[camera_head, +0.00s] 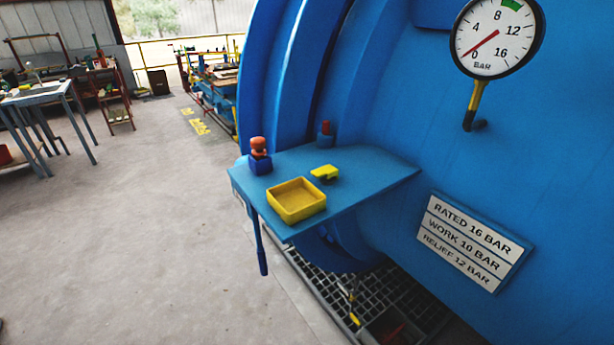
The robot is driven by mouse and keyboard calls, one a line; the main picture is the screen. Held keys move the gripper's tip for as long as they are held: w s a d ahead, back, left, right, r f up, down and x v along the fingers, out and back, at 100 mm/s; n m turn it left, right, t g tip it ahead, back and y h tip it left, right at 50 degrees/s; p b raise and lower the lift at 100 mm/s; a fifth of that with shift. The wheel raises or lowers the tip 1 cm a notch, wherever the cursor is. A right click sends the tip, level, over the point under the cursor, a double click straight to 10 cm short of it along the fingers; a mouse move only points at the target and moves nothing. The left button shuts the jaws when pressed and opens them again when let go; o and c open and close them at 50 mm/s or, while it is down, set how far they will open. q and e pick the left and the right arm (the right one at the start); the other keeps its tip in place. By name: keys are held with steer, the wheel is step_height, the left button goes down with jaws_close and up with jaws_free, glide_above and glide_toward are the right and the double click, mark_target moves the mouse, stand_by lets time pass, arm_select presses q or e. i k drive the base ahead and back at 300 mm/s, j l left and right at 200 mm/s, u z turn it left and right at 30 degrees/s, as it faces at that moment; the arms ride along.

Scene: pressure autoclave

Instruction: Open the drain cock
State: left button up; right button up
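A small fitting with yellow parts (353,302) shows low down, below the blue vessel (400,100) and over the floor grating (310,275). It may be the drain cock, but it is too small to tell its handle position. A pressure gauge (492,38) on the vessel has its red needle near 0. Below the gauge is a stem with a yellow part (477,98) and a dark end. Neither of my grippers is in view.
A blue shelf (370,165) juts from the vessel above the grating, carrying a yellow tray (297,200), a yellow piece (325,173) and a red-topped blue block (260,160). A rating plate (468,240) is at right. Open floor (130,230) lies left.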

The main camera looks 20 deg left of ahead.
mark_target(355, 320)
steer(key=i+j, duration=0.15)
steer(key=j, duration=0.5)
steer(key=i+j+z, duration=0.15)
steer(key=j, duration=1.2)
steer(key=i+z, duration=0.05)
